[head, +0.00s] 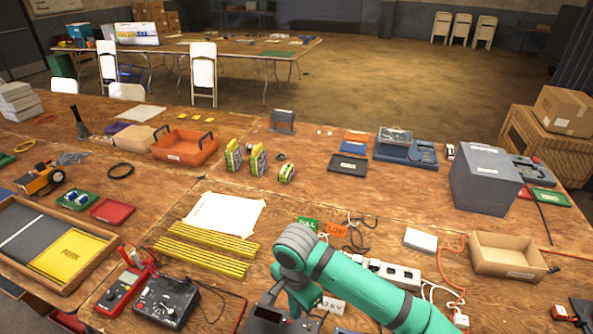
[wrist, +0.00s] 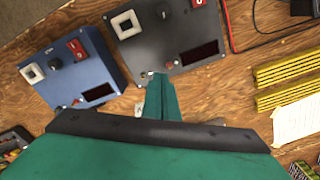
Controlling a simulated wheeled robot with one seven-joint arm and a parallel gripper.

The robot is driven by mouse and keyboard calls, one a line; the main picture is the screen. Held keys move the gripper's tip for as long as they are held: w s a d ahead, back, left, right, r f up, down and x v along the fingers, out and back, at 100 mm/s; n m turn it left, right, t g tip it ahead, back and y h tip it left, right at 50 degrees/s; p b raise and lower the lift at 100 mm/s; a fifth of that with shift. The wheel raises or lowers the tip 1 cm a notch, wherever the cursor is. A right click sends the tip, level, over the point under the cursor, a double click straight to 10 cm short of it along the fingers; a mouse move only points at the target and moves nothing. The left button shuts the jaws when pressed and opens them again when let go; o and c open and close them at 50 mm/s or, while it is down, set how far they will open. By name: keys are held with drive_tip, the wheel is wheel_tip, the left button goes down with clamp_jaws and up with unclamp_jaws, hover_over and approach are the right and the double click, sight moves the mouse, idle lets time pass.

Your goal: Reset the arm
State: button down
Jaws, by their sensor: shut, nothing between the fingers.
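My teal arm (head: 365,292) reaches in from the bottom right in the head view and bends down at its dark grey wrist joint near the bottom middle. In the wrist view my gripper (wrist: 157,82) is shut and empty. Its teal fingers point at the near edge of a dark grey device (wrist: 150,45) with a black knob, a red switch and a dark display. Whether the tips touch it I cannot tell. A blue device (wrist: 70,75) of similar layout stands to the left, apart from the fingers.
Yellow striped strips (head: 205,250) and a white sheet (head: 225,214) lie left of my arm. A red meter (head: 118,292) and a black meter (head: 167,302) with leads stand further left. A power strip (head: 385,270), an open cardboard box (head: 507,257) and cables lie to the right.

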drive_tip(key=a+y, duration=0.1)
drive_tip(key=a, duration=0.2)
drive_tip(key=a+n+y, duration=0.1)
drive_tip(key=a, duration=0.2)
drive_tip(key=a+t, duration=0.1)
drive_tip(key=a, duration=0.1)
drive_tip(key=shift+w+a+r+y, duration=0.2)
drive_tip(key=shift+w+a+y, duration=0.15)
drive_tip(key=shift+a+y, duration=0.05)
drive_tip(key=w+a+r+n+t+y, duration=0.15)
drive_tip(key=a+r+t+y, duration=0.35)
drive_tip(key=a, duration=0.5)
drive_tip(key=w+a+r+t+y, duration=0.2)
drive_tip(key=a+r+t+y, duration=0.4)
drive_tip(key=a, duration=0.5)
drive_tip(key=s+d+f+m+t+h, duration=0.3)
drive_tip(key=s+d+f+t+h, duration=0.1)
drive_tip(key=s+d+f+h, duration=0.95)
drive_tip(key=s+d+n, duration=0.5)
drive_tip(key=s+d, duration=0.3)
drive_tip(key=s, duration=0.2)
drive_tip(key=s+d+n, duration=0.5)
drive_tip(key=s+d, duration=0.3)
drive_tip(key=s, duration=0.3)
drive_tip(key=shift+s+d+f+g, duration=0.15)
drive_tip(key=shift+d+g, duration=0.1)
drive_tip(key=shift+g, duration=0.05)
